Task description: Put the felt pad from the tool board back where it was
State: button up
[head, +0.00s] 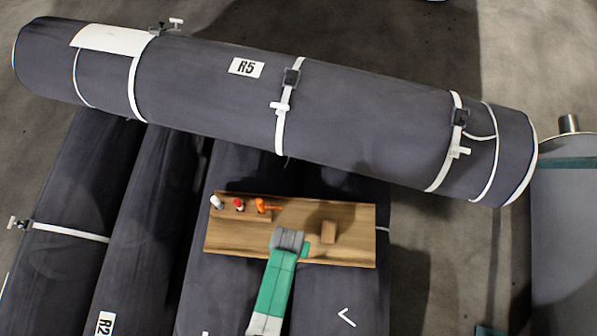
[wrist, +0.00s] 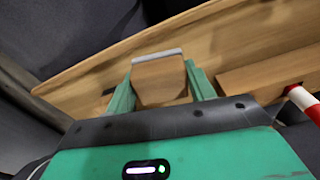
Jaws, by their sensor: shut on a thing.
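The felt pad (wrist: 159,80) shows in the wrist view as a wooden block with a grey strip along its far edge. It sits between the two green fingers of my gripper (wrist: 160,88), which is shut on it. In the head view the pad (head: 329,232) shows as a small brown block over the right part of the wooden tool board (head: 352,250). My gripper (head: 307,248) is just to its left, partly hidden behind my arm. The board also fills much of the wrist view (wrist: 90,75). I cannot tell whether the pad touches the board.
A raised wooden strip (head: 232,214) on the board's left holds a white-topped tool (head: 216,201), a red-topped one (head: 239,204) and an orange one (head: 263,206). A large grey roll marked R5 (head: 210,85) lies across the rolls behind the board.

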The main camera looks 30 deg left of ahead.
jog(key=w, duration=0.1)
jog(key=w+b, duration=0.1)
jog(key=w, duration=0.1)
jog(key=shift+w+f, duration=0.15)
jog(key=shift+f, duration=0.2)
jog(key=shift+w+r, duration=0.15)
jog(key=shift+w, duration=0.25)
jog(key=f+b, duration=0.2)
jog(key=w+f+b, duration=0.1)
jog(key=f+b, duration=0.1)
jog(key=shift+s+r+p, duration=0.15)
jog(key=shift+s+p, duration=0.05)
jog(key=shift+p, duration=0.1)
jog(key=shift+w, duration=0.15)
jog(key=o, duration=1.2)
